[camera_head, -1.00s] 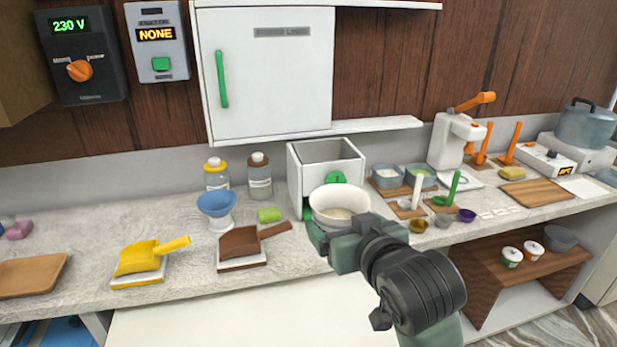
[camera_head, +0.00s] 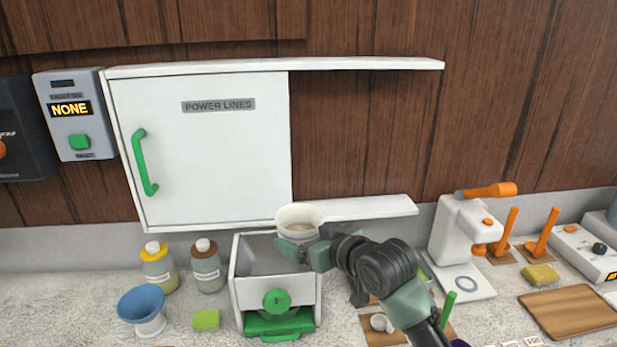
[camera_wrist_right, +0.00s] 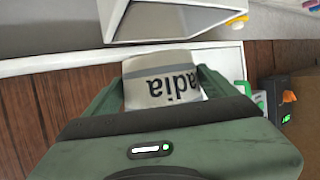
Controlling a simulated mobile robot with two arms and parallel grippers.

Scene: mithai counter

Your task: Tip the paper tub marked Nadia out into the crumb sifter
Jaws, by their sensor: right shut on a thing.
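The white paper tub (camera_head: 297,232) is in my right gripper (camera_head: 300,250), above the back right part of the white open-topped box with a green knob, which looks like the crumb sifter (camera_head: 237,292). The tub's mouth faces up and its inside looks pale; I cannot tell how much it holds. Tub and sifter look apart. My left gripper is not in view.
A green tray (camera_head: 280,324) sits at the sifter's base. A blue funnel-like cup (camera_head: 141,303), a green block (camera_head: 206,320) and two bottles (camera_head: 208,268) stand to its left. A white wall cabinet (camera_head: 210,150) and its shelf (camera_head: 365,208) are close behind the tub.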

